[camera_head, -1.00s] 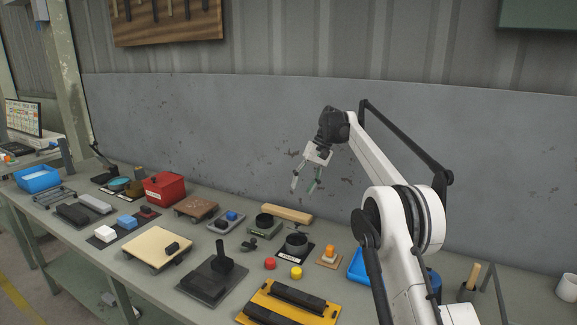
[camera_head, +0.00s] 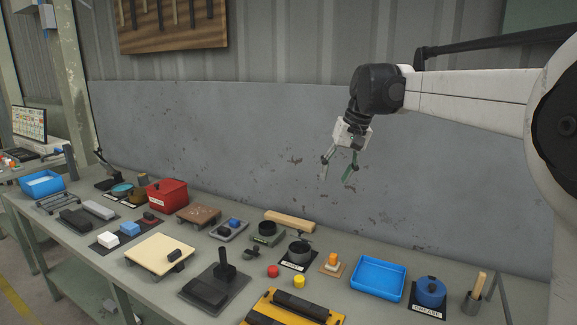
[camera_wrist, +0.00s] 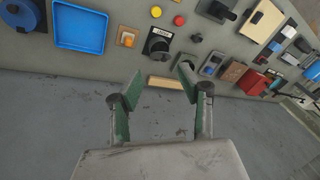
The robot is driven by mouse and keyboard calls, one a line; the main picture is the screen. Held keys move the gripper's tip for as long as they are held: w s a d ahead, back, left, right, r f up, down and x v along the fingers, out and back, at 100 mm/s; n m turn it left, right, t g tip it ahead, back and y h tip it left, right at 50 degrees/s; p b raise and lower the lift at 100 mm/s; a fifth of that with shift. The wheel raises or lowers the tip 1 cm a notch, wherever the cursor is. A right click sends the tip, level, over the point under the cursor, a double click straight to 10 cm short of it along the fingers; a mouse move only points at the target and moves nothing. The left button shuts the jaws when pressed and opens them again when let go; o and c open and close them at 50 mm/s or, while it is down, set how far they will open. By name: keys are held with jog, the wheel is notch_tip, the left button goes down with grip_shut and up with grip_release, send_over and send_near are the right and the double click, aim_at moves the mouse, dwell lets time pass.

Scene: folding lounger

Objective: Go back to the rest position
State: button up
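My gripper (camera_head: 337,172) is raised well above the bench (camera_head: 130,232), in front of the grey back wall panel. Its two fingers are spread apart with nothing between them, and they touch nothing. In the wrist view my gripper (camera_wrist: 158,75) also shows open, its green-padded fingers apart, with the bench items beyond them. My white arm reaches in from the right in the head view.
The bench holds a red box (camera_head: 167,194), a wooden board (camera_head: 160,254), a yellow tray (camera_head: 290,310), a blue tray (camera_head: 378,278), a blue lidded pot (camera_head: 430,291) and several small items. The air around my gripper is clear.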

jog(key=s+d+f+t+h, duration=0.1)
jog(key=s+d+f+t, duration=0.15)
jog(key=s, duration=1.15)
jog(key=s+d+f+t+h, duration=0.1)
jog(key=s+d+f, duration=0.25)
jog(key=s, duration=1.05)
jog(key=s+d+f+t, duration=0.1)
jog(key=s+f, duration=0.7)
jog(key=shift+s+d+f+m+t+h, duration=0.2)
jog(key=shift+d+f+m+t+h, duration=0.1)
jog(key=shift+f+t+h, duration=0.1)
